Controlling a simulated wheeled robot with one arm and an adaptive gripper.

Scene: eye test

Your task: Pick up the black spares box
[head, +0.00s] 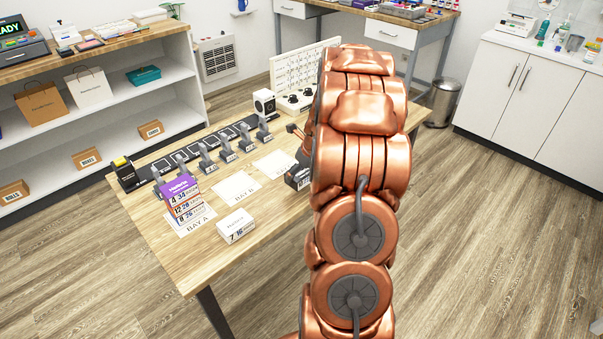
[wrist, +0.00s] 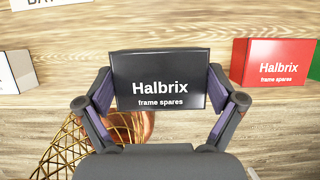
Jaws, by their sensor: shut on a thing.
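The black spares box (wrist: 160,66), lettered "Halbrix frame spares", is in the middle of the wrist view. My gripper (wrist: 160,92) is shut on it, with one finger against its left side and one against its right side. The lettered face is towards the camera and upright in the picture. I cannot tell whether its underside touches the table. In the head view my copper-coloured arm covers the right part of the table, and I cannot make out the box or the fingers there for sure.
A red box (wrist: 271,62) stands to the right, with a green box (wrist: 315,66) at the picture's edge. A white box (wrist: 14,70) is at left. A gold wire basket (wrist: 62,148) is below. The wooden table (head: 180,262) also bears a purple-topped stack (head: 181,192) and small white box (head: 236,226).

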